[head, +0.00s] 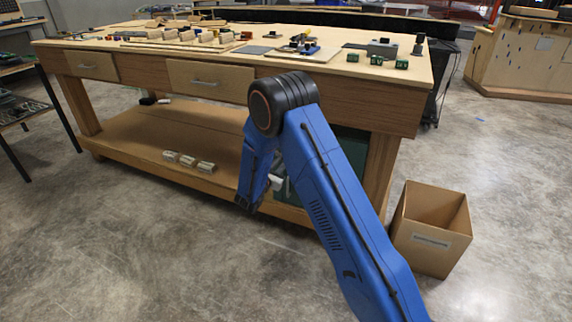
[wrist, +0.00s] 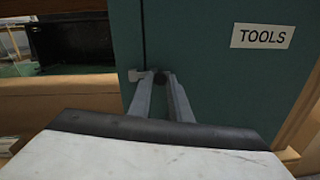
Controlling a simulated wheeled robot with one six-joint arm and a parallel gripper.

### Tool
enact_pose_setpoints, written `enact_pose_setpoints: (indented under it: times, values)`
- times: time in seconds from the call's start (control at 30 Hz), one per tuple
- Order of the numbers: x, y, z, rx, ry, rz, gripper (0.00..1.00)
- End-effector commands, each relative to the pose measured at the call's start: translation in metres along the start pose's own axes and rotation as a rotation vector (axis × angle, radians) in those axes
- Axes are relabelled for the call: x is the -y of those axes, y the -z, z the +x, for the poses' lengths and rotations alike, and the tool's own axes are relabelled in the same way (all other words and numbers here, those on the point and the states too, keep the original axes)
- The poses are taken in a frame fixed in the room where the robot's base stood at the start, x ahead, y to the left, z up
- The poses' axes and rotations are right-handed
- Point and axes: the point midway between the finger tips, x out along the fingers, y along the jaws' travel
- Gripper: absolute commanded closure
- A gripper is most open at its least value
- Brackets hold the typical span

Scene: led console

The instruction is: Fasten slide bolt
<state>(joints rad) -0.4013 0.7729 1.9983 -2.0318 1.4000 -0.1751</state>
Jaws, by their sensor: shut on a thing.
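The slide bolt's dark round knob (wrist: 160,79) is at the front of a dark green cabinet (wrist: 215,75) in the wrist view. A small pale metal piece (wrist: 136,75) shows left of the knob, by a vertical seam in the green front. My gripper (wrist: 161,84) is shut on the knob, one pale finger on each side. The rest of the bolt is hidden behind the fingers, so I cannot tell how far it is slid. In the head view my blue arm covers the bolt, and part of the green cabinet (head: 351,150) shows under the workbench.
A white TOOLS label (wrist: 262,36) is on the cabinet's right part. The wooden workbench (head: 140,76) holds several small parts on top and pale blocks (head: 188,161) on its lower shelf. An open cardboard box (head: 425,262) stands on the floor at right.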

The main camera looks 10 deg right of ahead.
Motion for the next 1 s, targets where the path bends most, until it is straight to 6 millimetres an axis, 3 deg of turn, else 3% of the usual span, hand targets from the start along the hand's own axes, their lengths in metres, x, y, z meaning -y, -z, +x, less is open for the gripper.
enact_pose_setpoints:
  times: [0.27,0.3,0.37,0.73,1.0]
  values:
    - [-0.007,0.001,0.000,0.000,-0.002,0.002,1.00]
    - [-0.008,0.001,0.000,0.000,-0.003,0.002,0.78]
    - [-0.008,0.001,-0.001,0.000,-0.003,0.002,0.64]
    - [-0.006,0.001,-0.004,0.000,-0.001,0.001,0.64]
    - [-0.008,0.001,-0.042,-0.001,-0.004,-0.001,0.64]
